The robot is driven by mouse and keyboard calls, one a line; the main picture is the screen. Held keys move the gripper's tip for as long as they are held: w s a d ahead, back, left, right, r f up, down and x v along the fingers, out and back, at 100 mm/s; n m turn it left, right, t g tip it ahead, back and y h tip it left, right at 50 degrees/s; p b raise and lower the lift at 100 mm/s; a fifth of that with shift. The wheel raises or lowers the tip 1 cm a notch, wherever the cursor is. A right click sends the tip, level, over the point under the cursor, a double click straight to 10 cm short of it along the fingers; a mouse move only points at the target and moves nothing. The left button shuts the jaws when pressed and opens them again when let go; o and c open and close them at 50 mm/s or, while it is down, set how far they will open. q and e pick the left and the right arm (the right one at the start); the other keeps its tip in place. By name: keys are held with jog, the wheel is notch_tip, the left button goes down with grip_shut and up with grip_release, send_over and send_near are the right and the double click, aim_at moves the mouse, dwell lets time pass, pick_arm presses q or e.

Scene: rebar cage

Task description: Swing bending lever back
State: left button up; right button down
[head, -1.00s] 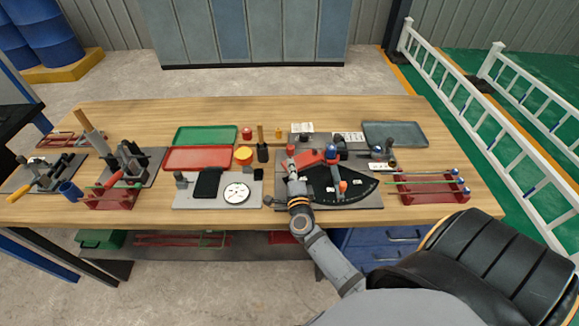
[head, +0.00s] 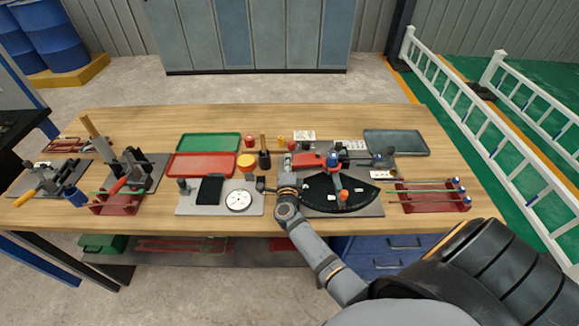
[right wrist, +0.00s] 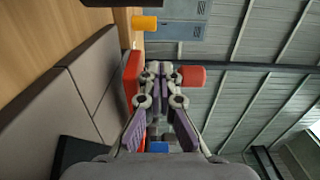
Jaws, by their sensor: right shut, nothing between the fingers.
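The bending station has a black fan-shaped plate (head: 325,192) on a grey base. A red arm (head: 309,160) lies at its back left, beside a blue-topped post (head: 333,158). An orange-red piece (head: 343,194) stands over the fan plate. Which part is the lever's handle is hard to tell at this size. My right gripper (head: 288,160) is at the left edge of the station, beside the red arm. In the right wrist view its fingers (right wrist: 159,68) are together and empty, with red parts (right wrist: 190,77) close by; contact cannot be told. My left gripper is out of view.
Left of the station is a grey plate with a white dial (head: 239,200). Behind it are a red tray (head: 200,165), a green tray (head: 207,142) and a yellow pot (head: 246,161). A red rod rack (head: 435,203) stands to the right. Bare tabletop lies along the front edge.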

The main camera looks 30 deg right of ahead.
jog(key=shift+x, duration=0.9)
jog(key=shift+a, duration=0.15)
